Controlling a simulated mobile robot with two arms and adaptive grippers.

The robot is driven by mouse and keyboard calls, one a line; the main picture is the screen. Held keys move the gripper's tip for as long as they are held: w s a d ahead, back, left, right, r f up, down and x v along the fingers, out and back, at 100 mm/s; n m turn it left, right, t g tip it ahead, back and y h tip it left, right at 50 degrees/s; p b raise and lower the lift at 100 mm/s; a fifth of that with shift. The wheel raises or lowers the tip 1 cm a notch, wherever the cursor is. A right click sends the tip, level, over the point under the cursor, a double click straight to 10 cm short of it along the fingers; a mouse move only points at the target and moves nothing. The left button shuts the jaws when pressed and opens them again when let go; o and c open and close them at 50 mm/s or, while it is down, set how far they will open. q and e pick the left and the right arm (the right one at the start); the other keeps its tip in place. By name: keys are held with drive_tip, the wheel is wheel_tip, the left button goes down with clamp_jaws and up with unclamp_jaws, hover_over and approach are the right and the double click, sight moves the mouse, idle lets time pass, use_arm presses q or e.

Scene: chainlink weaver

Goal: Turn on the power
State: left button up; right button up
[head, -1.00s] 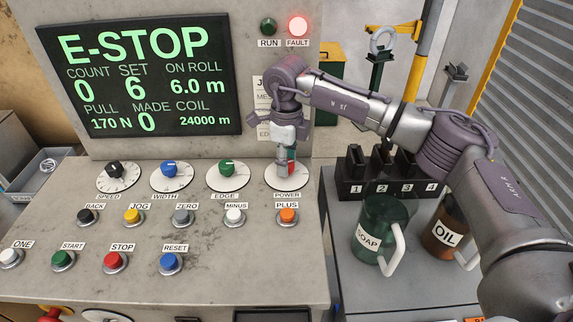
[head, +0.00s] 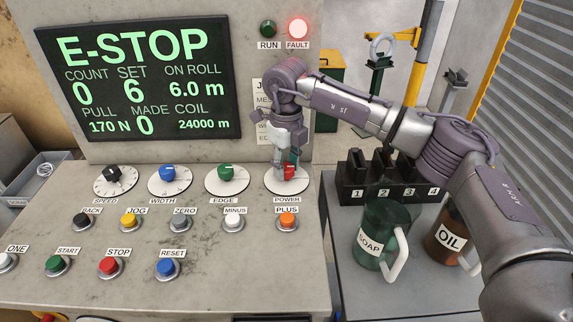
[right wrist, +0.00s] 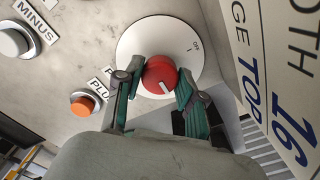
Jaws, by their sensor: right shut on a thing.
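The red power knob (head: 289,172) sits on a round white dial (head: 272,186) at the right end of the knob row on the grey control panel. My right gripper (head: 285,164) reaches down onto it and is shut on it. In the right wrist view the knob (right wrist: 160,75) shows between the two green-and-grey fingers, with a pale pointer mark on its face. The screen (head: 146,80) reads E-STOP, and the red FAULT lamp (head: 298,28) is lit. The RUN lamp (head: 268,28) is dark. My left gripper is not in view.
The speed (head: 113,174), width (head: 167,173) and edge (head: 225,173) knobs stand left of the power knob. Several push buttons sit in front, with the orange PLUS button (head: 287,220) closest. The soap jug (head: 381,235) and oil jug (head: 447,235) stand right of the panel.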

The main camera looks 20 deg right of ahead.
sight(286, 167)
drive_tip(key=o, duration=1.1)
drive_tip(key=shift+o, duration=0.2)
wheel_tip(286, 167, up, 12)
